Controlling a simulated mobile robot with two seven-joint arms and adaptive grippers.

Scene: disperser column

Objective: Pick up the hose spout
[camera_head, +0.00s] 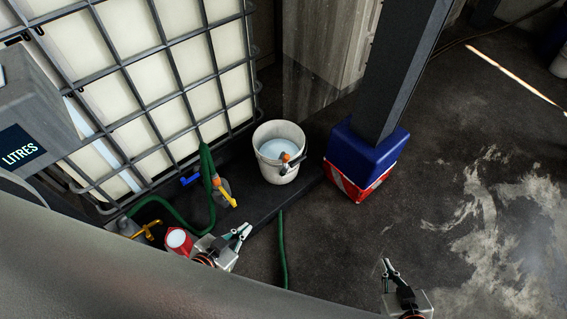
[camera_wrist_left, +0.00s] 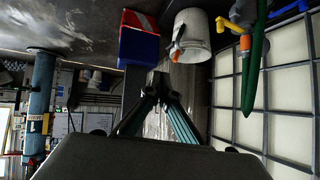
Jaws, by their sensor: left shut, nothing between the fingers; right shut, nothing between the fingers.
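A grey fitting with an orange end (camera_head: 287,160) sits at the front rim of the white bucket (camera_head: 278,182); it also shows in the left wrist view (camera_wrist_left: 177,48). A yellow-handled valve with an orange part (camera_head: 226,193) is beside the green hose (camera_head: 207,165) at the tank. I cannot tell for certain which of these is the hose spout. My left gripper (camera_head: 243,232) is shut and empty, below and left of the bucket in the head view. Its fingers also show in the left wrist view (camera_wrist_left: 157,78). My right gripper (camera_head: 386,266) is shut and empty, farther right over the floor.
A caged white tank (camera_head: 150,85) fills the upper left. A dark post with a blue and red-white base (camera_head: 365,160) stands right of the bucket. A red cylinder (camera_head: 178,240) is beside my left gripper.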

